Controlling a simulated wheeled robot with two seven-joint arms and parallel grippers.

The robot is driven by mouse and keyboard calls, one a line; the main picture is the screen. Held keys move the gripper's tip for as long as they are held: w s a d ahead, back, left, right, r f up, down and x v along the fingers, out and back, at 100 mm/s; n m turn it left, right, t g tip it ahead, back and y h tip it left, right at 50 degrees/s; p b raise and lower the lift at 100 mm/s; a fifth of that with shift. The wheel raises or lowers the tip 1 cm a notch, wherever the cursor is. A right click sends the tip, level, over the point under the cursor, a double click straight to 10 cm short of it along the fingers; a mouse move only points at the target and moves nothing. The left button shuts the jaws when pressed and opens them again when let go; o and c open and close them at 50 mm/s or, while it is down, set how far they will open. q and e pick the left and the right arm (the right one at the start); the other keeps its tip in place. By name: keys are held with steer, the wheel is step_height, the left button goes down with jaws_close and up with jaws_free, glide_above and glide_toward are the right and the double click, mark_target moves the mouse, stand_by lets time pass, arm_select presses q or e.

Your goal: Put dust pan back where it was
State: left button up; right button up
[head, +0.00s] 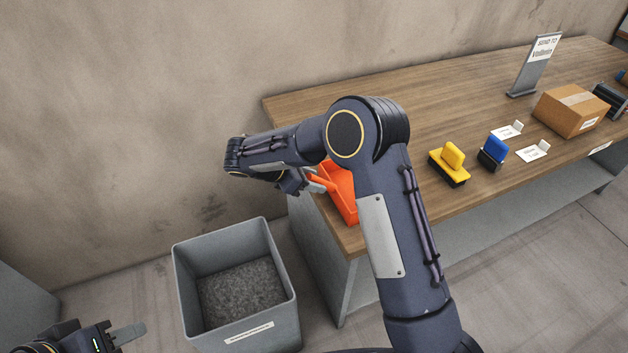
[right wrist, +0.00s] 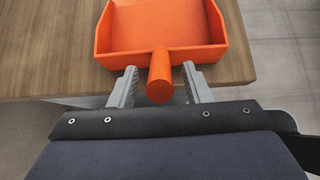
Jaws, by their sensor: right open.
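The orange dust pan (head: 340,190) lies on the left end of the wooden table, partly hidden behind my right arm in the head view. In the right wrist view the dust pan (right wrist: 160,28) lies flat with its handle pointing toward my gripper. My right gripper (right wrist: 160,84) is open, with one finger on each side of the handle and gaps between fingers and handle. It also shows in the head view (head: 318,182) at the table's left edge. My left gripper (head: 128,332) is low at the bottom left, away from the table; its finger gap is not clear.
A grey bin (head: 235,290) with dark grey contents stands on the floor left of the table (head: 440,110). A yellow brush (head: 450,163), a blue stamp-like item (head: 493,152), small white cards, a cardboard box (head: 573,110) and a sign (head: 535,65) stand on the table to the right.

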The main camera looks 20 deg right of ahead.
steer(key=w+b+v, duration=0.1)
steer(key=v, duration=1)
steer(key=s+d+r+m+y, duration=0.35)
steer(key=s+d, duration=0.25)
steer(key=s, duration=0.2)
steer(key=s+d+r+m+y, duration=0.2)
steer(key=s+d+m+y, duration=0.3)
steer(key=s, duration=0.3)
steer(key=s+f+m+t+y, duration=0.2)
steer(key=s+m+t+y, duration=0.3)
steer(key=s+m, duration=0.7)
steer(key=shift+s+a+f, duration=0.25)
steer(key=shift+s+a, duration=0.15)
steer(key=shift+s, duration=1.3)
